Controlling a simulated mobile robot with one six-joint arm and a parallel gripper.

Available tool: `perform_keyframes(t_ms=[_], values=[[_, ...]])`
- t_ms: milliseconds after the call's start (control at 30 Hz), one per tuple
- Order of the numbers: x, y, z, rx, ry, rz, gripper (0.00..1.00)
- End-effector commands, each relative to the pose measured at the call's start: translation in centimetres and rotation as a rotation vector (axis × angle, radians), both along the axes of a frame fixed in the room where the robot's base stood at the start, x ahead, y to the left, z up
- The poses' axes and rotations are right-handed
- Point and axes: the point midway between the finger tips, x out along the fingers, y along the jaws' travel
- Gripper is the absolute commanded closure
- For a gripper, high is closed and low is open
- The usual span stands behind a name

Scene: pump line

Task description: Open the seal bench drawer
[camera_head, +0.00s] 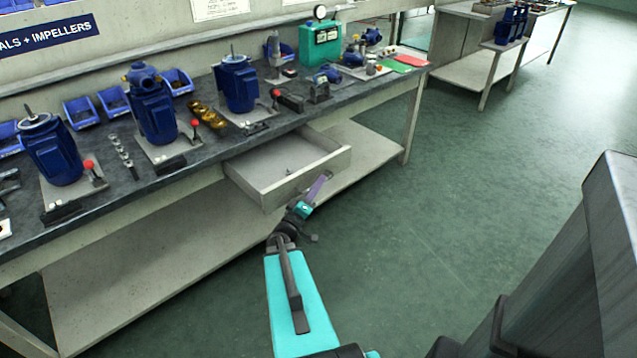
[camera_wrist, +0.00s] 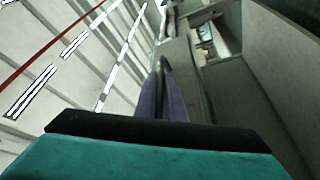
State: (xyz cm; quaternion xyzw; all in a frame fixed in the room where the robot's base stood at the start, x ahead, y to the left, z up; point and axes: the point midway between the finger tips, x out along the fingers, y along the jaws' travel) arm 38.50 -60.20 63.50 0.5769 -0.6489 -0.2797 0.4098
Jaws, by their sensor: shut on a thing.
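The seal bench drawer (camera_head: 262,177) stands pulled out from under the bench top in the head view. It is a pale grey open box, with something small and dark inside. My gripper (camera_head: 320,187) is at the outer side of its front panel. In the wrist view the purple-grey fingers (camera_wrist: 164,95) are close together against the drawer front (camera_wrist: 180,60). They are shut on the drawer handle, which is mostly hidden between them.
The workbench (camera_head: 205,135) carries several blue pumps, blue bins, tools and a green test box (camera_head: 320,42). A lower shelf (camera_head: 160,240) runs beneath. The green floor (camera_head: 450,200) right of the bench is clear. Another bench (camera_head: 470,70) stands at the back right.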

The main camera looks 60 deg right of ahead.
Motion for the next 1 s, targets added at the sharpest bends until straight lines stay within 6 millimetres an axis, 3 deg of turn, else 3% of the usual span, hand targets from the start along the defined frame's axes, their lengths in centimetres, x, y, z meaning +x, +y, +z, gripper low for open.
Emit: perform_keyframes(t_ms=[300,333,367,767,1000], values=[[0.2,0.2,0.1,-0.002,0.0,0.001,1.0],[0.2,0.2,0.1,-0.002,0.0,0.002,0.86],[0.2,0.3,0.1,-0.002,0.001,0.003,0.83],[0.4,0.6,0.0,-0.001,0.001,0.007,0.83],[0.3,2.6,-0.4,0.0,0.002,0.008,0.83]])
